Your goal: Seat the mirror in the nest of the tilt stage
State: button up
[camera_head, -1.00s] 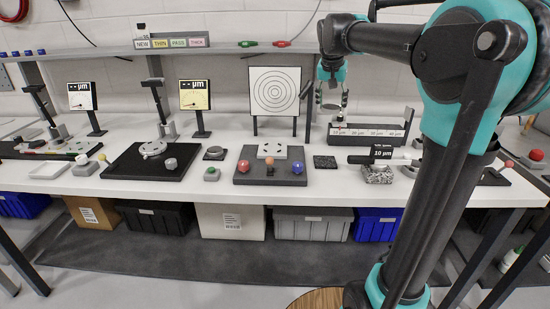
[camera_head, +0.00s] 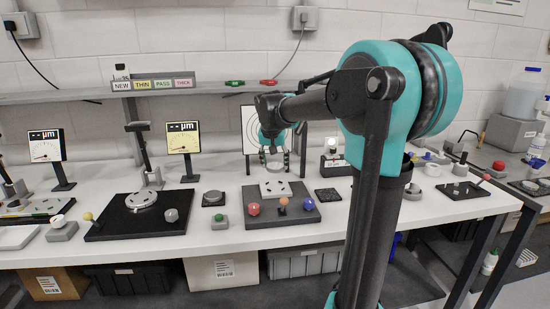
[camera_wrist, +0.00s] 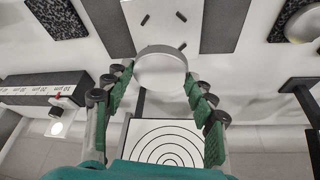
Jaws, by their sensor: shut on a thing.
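My gripper (camera_wrist: 158,84) is shut on a round silvery-white mirror disc (camera_wrist: 160,70), held between its green-padded fingers in the wrist view. In the head view my gripper (camera_head: 274,168) hangs over the back part of the tilt stage, in front of the target board. The tilt stage (camera_head: 300,217) is a dark base with red, copper and blue balls along its front and a pale plate (camera_head: 270,189) with dark slots on top. In the wrist view the slotted plate (camera_wrist: 190,14) lies beyond the mirror, which hides part of it. The mirror appears apart from the plate.
A board with concentric rings (camera_wrist: 165,145) stands behind the stage. A dark speckled pad (camera_head: 328,197) lies to its right. A small dark puck stand (camera_head: 213,198) and a green-button box (camera_head: 219,222) lie to its left. A labelled rack (camera_wrist: 35,92) stands nearby.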

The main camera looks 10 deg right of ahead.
aim_at(275, 186)
jog(key=shift+f, duration=2.95)
jog(key=shift+f, duration=0.6)
jog(key=o, duration=1.3)
jog(key=shift+r, duration=1.5)
jog(key=shift+o, duration=0.4)
